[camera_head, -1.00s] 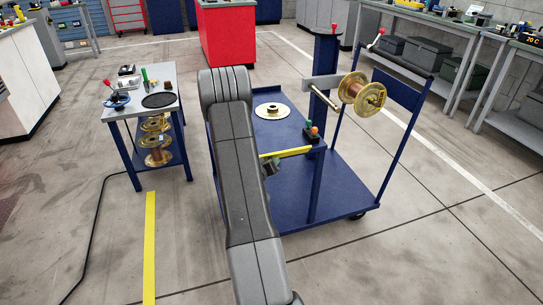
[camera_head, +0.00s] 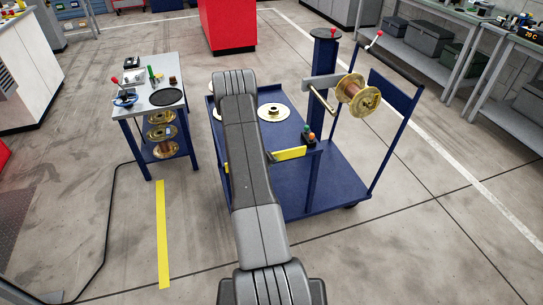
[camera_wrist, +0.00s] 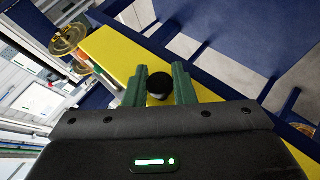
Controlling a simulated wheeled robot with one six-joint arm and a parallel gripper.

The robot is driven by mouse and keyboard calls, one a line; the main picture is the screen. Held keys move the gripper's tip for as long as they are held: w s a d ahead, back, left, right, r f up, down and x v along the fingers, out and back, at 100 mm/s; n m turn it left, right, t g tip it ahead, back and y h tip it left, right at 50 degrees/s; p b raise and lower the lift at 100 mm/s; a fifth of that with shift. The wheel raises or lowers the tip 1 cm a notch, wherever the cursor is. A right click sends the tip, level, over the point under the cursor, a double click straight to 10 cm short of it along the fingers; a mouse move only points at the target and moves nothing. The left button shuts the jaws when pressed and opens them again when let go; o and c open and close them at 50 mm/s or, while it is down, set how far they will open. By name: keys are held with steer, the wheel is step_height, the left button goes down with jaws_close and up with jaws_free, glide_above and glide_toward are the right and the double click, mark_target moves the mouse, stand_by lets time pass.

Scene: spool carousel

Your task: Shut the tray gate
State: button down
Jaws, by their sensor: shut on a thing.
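The tray gate is a yellow bar (camera_head: 290,153) low on the blue cart, beside a blue post. My arm crosses in front of it, and a small yellow patch shows left of the arm. In the wrist view the gate is a broad yellow panel (camera_wrist: 112,50) with a round black knob (camera_wrist: 160,87). My gripper (camera_wrist: 159,70) has its two green fingers on either side of the knob, shut on it. In the head view my gripper is mostly hidden behind my arm. I cannot tell how far the gate stands from its closed position.
A small button box (camera_head: 308,138) sits by the gate. A tool table (camera_head: 178,105) stands left. The floor in front is clear.

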steer(key=c, duration=2.2)
jaws_free()
steer(key=shift+w+a+r+n+g+p, duration=0.1)
steer(key=shift+w+r+n+g+p, duration=0.35)
steer(key=shift+p, duration=1.3)
steer(key=shift+s+f, duration=0.15)
steer(key=shift+f, duration=0.05)
steer(key=c, duration=1.3)
jaws_free()
steer(key=b+v, duration=0.2)
steer(key=v, duration=1.1)
steer(key=shift+s+a+r, duration=0.15)
steer(key=shift+a+r, duration=0.15)
steer(key=p+x, duration=0.2)
steer(key=x, duration=1.2)
steer(key=shift+s+f, duration=0.1)
steer(key=shift+s, duration=0.05)
